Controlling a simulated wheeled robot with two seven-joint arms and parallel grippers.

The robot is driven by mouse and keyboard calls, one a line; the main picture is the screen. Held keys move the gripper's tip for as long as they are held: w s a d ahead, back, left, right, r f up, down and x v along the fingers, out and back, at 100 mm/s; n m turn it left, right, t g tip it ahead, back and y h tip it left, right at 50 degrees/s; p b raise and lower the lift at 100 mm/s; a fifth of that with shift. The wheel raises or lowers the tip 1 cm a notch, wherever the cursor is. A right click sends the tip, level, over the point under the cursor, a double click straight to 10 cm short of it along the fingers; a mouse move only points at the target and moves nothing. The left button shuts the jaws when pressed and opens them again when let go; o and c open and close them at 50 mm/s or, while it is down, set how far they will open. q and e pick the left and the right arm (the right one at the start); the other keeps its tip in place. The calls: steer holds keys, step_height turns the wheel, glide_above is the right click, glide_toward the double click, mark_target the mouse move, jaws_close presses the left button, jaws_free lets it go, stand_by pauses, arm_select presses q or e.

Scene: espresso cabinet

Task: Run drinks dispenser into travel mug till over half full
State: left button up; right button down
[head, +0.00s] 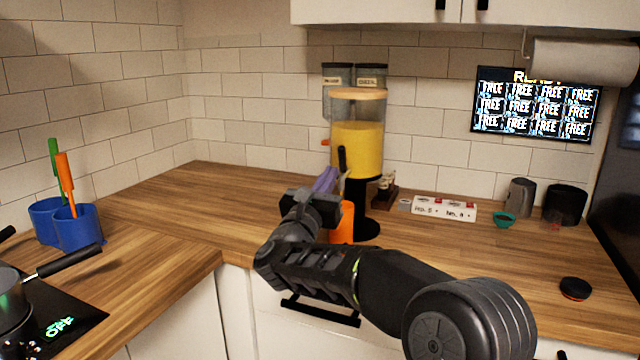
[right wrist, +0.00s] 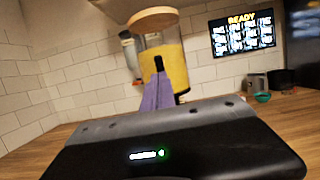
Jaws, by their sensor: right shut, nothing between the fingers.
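The drinks dispenser (head: 357,140) stands on the counter near the back wall, with yellow liquid in its clear tank, a wooden lid and a black stand. It also shows in the right wrist view (right wrist: 170,65). A black tap lever (head: 342,158) is on its front. An orange cup (head: 342,225), apparently the travel mug, stands upright below the tap, partly hidden by my right arm; its inside is hidden. My right gripper (head: 326,180), with purple fingers, is shut and empty just in front of the tap; I cannot tell whether it touches the lever. My left gripper is not in view.
Blue holders (head: 78,230) with green and orange utensils stand at the left, behind a pot on a black hob (head: 60,320). The left back counter is clear.

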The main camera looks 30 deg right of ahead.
mark_target(341, 157)
steer(key=p+x, duration=0.1)
steer(key=x, duration=0.3)
steer(key=shift+w+d+r, duration=0.1)
steer(key=shift+w+d, duration=0.1)
steer(key=shift+d, duration=0.15)
